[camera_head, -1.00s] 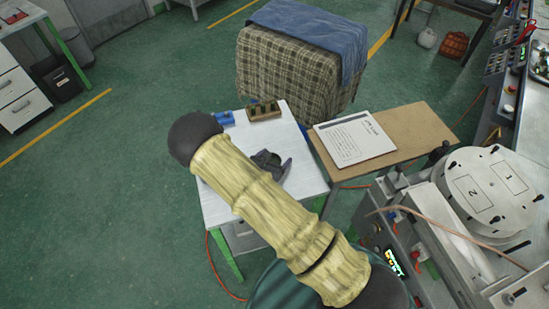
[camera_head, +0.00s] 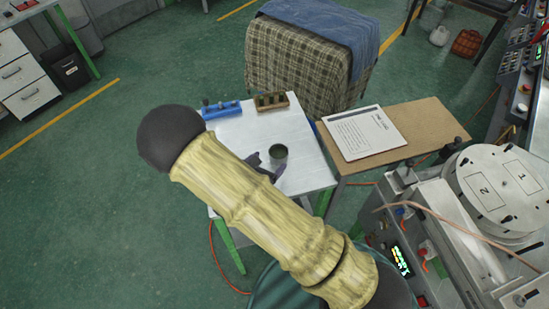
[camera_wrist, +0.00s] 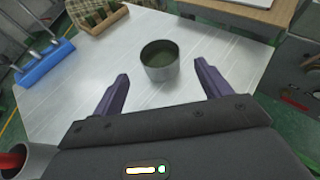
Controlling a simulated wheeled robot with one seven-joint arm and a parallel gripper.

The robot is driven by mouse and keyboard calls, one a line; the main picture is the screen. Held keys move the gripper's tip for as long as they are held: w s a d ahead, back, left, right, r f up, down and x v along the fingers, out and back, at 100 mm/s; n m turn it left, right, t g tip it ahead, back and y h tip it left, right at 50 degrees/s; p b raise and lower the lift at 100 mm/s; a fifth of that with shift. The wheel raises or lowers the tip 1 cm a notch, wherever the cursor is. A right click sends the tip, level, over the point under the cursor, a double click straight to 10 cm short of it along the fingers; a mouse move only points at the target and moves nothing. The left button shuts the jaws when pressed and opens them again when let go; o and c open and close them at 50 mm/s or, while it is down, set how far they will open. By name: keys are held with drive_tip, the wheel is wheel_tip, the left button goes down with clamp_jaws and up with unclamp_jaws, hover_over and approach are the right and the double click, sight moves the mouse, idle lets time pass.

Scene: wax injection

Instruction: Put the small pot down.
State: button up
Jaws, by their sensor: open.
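The small pot (camera_head: 278,152) stands upright on the white table (camera_head: 232,132). In the wrist view the pot (camera_wrist: 160,64) is a short grey metal cylinder with a dark greenish inside. My gripper (camera_wrist: 162,82) is open, with its two purple fingers apart. The pot stands just beyond the fingertips, roughly centred between them, and no finger touches it. In the head view my gripper (camera_head: 265,166) is partly hidden by my arm, on the near side of the pot.
A blue holder (camera_head: 222,110) and a wooden holder (camera_head: 271,102) stand at the table's back edge. A brown side table (camera_head: 420,122) with a paper sheet (camera_head: 362,132) is to the right. A machine with a round plate (camera_head: 497,188) stands further right. A reddish object in a grey container (camera_wrist: 20,160) shows lower left.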

drive_tip(key=shift+v, duration=1)
drive_tip(key=s+d+r+m+g+h, duration=0.1)
drive_tip(key=s+d+r+m+g, duration=0.2)
drive_tip(key=d+m+g, duration=0.35)
drive_tip(key=s+d+r+m+g, duration=0.3)
drive_tip(key=d+r+m+g, duration=0.1)
drive_tip(key=d+m, duration=0.45)
drive_tip(key=s+d+r+m+y, duration=0.1)
drive_tip(key=d+r+m+y, duration=0.1)
drive_tip(key=m, duration=0.6)
drive_tip(key=s+d+r+m+t+y, duration=0.1)
drive_tip(key=s+d+r+m+y, duration=0.1)
drive_tip(key=r+m+y, duration=0.3)
drive_tip(key=shift+s+r+m+y, duration=0.35)
drive_tip(key=shift+r+m, duration=0.7)
drive_tip(key=shift+m, duration=0.35)
drive_tip(key=shift+d, duration=0.1)
